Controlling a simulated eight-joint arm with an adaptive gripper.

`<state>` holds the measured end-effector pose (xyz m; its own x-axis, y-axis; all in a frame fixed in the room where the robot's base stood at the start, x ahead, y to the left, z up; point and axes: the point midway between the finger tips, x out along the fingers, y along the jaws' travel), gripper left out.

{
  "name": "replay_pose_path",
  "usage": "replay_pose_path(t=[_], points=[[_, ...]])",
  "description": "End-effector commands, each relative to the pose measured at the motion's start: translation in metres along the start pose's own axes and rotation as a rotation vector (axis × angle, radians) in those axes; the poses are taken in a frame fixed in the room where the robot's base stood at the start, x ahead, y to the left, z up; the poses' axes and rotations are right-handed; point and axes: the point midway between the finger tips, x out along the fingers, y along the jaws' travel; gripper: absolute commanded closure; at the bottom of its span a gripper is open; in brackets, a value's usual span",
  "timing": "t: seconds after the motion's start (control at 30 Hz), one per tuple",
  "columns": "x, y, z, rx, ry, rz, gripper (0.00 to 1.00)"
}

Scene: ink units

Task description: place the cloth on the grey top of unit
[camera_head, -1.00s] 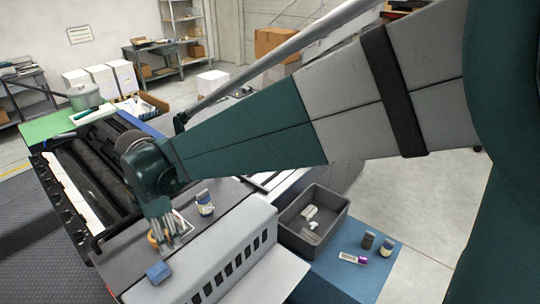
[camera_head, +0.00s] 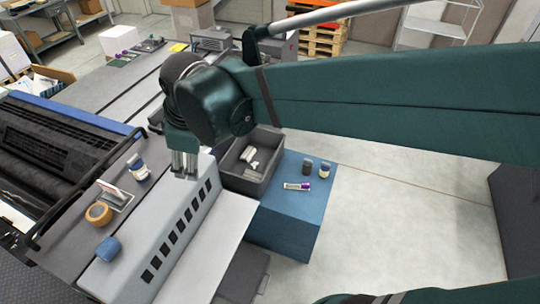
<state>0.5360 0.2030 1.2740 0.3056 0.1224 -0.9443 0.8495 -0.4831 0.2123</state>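A small blue bundle (camera_head: 108,249), which looks like the cloth, rests on the unit near the line between the dark grey top (camera_head: 75,228) and the raised light grey slotted cover (camera_head: 150,235). My gripper (camera_head: 185,172) points down above the far end of the light grey cover, well away from the bundle. Nothing shows between its fingers. They are small and close together in the head view, so their opening is unclear.
A tape roll (camera_head: 98,213), a flat scraper-like tool (camera_head: 116,195) and a jar (camera_head: 138,167) stand on the dark grey top. A dark bin (camera_head: 235,180) holds white items. Beside it, a blue surface (camera_head: 290,228) carries two small containers and a purple-ended tube (camera_head: 297,186).

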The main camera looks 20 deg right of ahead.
Motion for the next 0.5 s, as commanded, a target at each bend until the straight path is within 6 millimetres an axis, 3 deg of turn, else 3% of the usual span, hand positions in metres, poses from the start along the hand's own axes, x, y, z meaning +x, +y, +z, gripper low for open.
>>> replay_pose_path(t=[0.03, 0.5], points=[[-0.004, 0.003, 0.014, 0.052, 0.006, 0.014, 0.55], [-0.032, 0.019, 0.118, 0.526, 0.086, 0.140, 0.55]])
